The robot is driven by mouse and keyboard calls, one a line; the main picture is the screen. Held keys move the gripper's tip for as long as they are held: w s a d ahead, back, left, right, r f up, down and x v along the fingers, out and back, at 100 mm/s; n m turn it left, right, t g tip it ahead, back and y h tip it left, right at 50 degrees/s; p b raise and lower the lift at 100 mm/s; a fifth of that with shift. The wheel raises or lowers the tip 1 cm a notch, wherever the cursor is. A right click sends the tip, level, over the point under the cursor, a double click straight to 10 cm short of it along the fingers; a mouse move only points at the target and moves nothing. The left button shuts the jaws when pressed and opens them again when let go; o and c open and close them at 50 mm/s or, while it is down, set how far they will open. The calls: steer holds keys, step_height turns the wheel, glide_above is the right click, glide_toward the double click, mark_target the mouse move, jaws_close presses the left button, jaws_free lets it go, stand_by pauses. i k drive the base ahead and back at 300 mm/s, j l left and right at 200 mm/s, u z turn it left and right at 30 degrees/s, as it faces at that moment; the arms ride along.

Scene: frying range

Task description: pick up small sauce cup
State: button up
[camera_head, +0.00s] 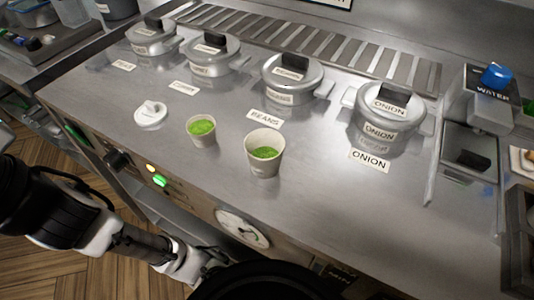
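Two paper cups with green contents stand upright on the steel counter. The small sauce cup (202,130) is the left, smaller one. The larger cup (264,153) stands to its right and nearer the front edge, a short gap apart. A white lid-like piece with a raised knob (151,114) lies left of the small cup. My arm comes in from the lower left, below the counter front. Its far end is near the bottom middle, and I cannot make out the gripper's fingers there. Nothing of my arm touches the cups.
Several lidded steel pots stand behind the cups, among them the onion pot (386,119) and the beans pot (291,84). Name labels lie before them. A vent grille (320,50) runs along the back. Knobs and a round dial (242,229) sit on the front panel. The counter's right front is clear.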

mark_target(201, 129)
steer(key=k+l+u, duration=0.2)
steer(key=l+u, duration=0.2)
steer(key=k+l+u, duration=0.35)
steer(key=i+l, duration=0.05)
